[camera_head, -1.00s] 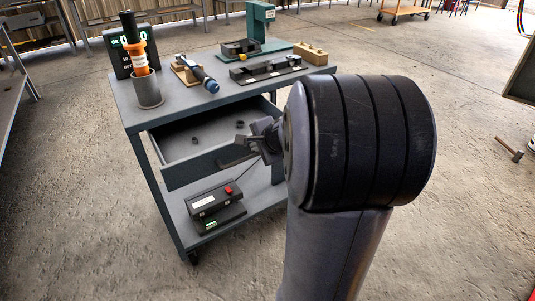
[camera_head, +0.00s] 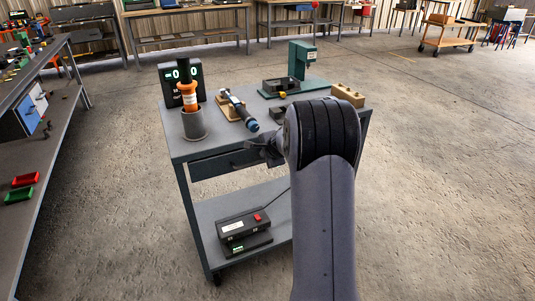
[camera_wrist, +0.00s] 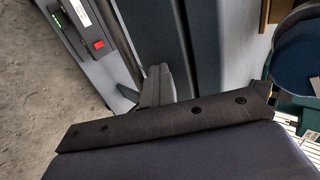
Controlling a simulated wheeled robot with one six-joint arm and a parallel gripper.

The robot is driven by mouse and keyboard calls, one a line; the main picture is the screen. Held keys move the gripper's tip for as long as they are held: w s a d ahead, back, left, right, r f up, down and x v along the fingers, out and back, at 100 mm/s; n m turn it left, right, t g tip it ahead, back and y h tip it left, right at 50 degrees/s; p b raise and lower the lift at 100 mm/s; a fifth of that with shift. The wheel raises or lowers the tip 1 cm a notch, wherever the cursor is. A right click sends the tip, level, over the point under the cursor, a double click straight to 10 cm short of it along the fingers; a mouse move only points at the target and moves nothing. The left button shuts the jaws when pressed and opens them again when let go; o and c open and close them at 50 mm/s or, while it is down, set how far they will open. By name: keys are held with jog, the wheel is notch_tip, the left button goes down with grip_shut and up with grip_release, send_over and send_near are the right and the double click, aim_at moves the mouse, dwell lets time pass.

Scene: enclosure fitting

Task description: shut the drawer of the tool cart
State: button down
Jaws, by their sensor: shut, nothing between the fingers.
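The tool cart (camera_head: 184,205) stands in the middle of the head view. Its drawer (camera_head: 215,167) is under the worktop, the front close to the worktop's edge, and no drawer interior shows. Any small remaining gap is too fine to tell. My gripper (camera_head: 262,148) is at the right part of the drawer front, partly hidden by my wrist. In the wrist view, my gripper's fingers (camera_wrist: 156,84) are together and empty, close against the dark drawer front (camera_wrist: 155,25). Whether they touch it is unclear.
On the worktop stand a grey cup (camera_head: 194,124) with an orange tool, a display (camera_head: 172,84), a blue-tipped tool (camera_head: 238,108), a green press (camera_head: 301,60) and a wooden block (camera_head: 347,95). A red-button device (camera_head: 243,224) sits on the lower shelf. A bench (camera_head: 45,150) is at left.

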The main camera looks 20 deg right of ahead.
jog(key=shift+w+r, duration=0.2)
jog(key=shift+r, duration=0.1)
jog(key=v, duration=1)
jog(key=shift+s, duration=0.5)
jog(key=shift+f, duration=0.1)
jog(key=x, duration=1)
jog(key=shift+w, duration=0.3)
